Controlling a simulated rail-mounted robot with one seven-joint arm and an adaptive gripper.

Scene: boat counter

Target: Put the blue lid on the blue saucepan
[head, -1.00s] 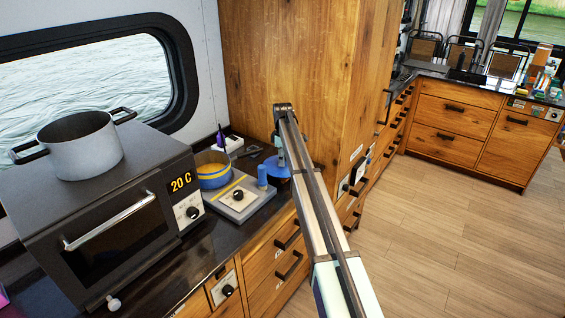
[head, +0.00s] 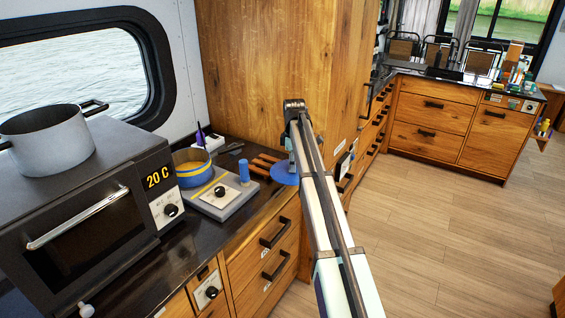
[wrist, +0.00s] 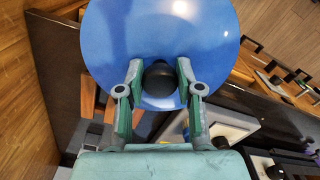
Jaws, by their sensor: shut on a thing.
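The blue lid (head: 284,174) is a round disc held over the counter's front edge, beside the wooden cabinet. In the wrist view the lid (wrist: 165,35) fills the top middle, and my gripper (wrist: 159,76) is shut on its black knob (wrist: 160,82). In the head view my arm hides the gripper's fingers and part of the lid.
A small blue cylinder (head: 244,173) stands by the hotplate's right side, between saucepan and lid. Wooden slats (head: 264,163) lie on the counter behind the lid. An oven (head: 90,215) with a grey pot (head: 48,141) on top is at left. The tall cabinet (head: 255,75) rises behind.

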